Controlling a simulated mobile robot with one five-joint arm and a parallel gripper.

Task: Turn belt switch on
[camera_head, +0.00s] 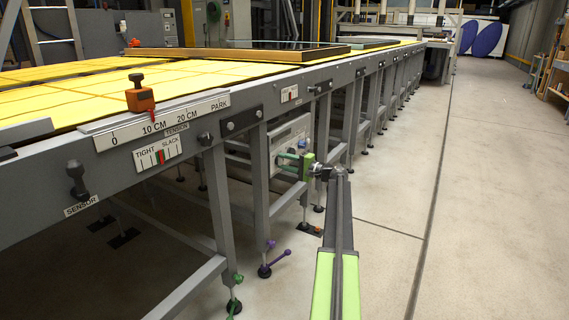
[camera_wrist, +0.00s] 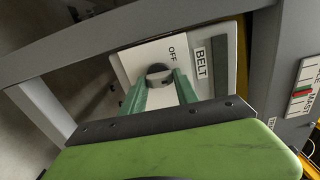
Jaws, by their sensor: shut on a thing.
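The belt switch is a dark round knob (camera_wrist: 158,70) on a pale panel (camera_wrist: 128,68) with a BELT label (camera_wrist: 202,64) and the word OFF beside the knob in the wrist view. In the head view the panel (camera_head: 288,136) hangs under the conveyor table, partly behind my gripper. My gripper (camera_head: 284,163) reaches it from the right. In the wrist view its two green fingers (camera_wrist: 160,80) are shut on the knob, one on each side. The fingers hide part of the knob and panel, and I cannot tell which way the knob points.
The conveyor table (camera_head: 265,92) runs along the left with legs and braces near my arm. An orange stop (camera_head: 140,97) sits on its scale rail, above a tight/slack gauge (camera_head: 157,152). A purple-handled foot (camera_head: 266,268) stands low. The floor (camera_head: 480,190) to the right is clear.

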